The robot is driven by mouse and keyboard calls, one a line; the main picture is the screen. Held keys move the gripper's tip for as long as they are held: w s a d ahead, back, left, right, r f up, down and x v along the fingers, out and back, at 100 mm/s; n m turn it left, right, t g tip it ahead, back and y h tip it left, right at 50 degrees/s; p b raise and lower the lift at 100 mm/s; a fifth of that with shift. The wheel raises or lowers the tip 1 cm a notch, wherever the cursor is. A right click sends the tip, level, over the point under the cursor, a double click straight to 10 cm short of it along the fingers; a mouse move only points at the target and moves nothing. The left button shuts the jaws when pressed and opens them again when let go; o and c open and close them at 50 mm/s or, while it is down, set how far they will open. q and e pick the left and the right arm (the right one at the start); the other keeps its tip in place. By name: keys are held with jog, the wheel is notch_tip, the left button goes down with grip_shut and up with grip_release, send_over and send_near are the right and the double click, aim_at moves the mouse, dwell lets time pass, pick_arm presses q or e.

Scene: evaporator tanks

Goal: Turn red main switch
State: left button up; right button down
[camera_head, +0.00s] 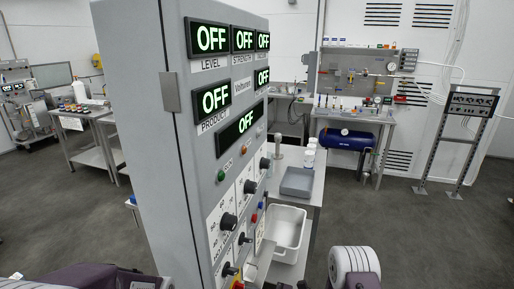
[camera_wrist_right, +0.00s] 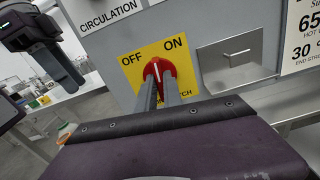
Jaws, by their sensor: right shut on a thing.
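The red main switch (camera_wrist_right: 157,70) sits on a yellow plate (camera_wrist_right: 189,63) marked OFF at left and ON at right. Its white mark points roughly up, between the two words. My right gripper (camera_wrist_right: 161,82) is shut on the red knob, with a finger at each side; the fingers hide its lower part. In the head view the yellow plate and a bit of red (camera_head: 238,284) show at the bottom edge, low on the grey cabinet (camera_head: 140,110). A dark part that looks like my left gripper (camera_wrist_right: 40,38) shows at the upper left of the wrist view; its jaws are unclear.
The cabinet's displays (camera_head: 211,39) all read OFF. Black knobs (camera_head: 228,221) stick out above the switch.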

jog(key=m+p, duration=0.1)
jog(key=m, duration=0.3)
dwell(0.5)
jog(key=shift+m, duration=0.3)
jog(key=m, duration=0.3)
jog(key=shift+p, duration=0.35)
jog(key=c, duration=1.4)
grip_release()
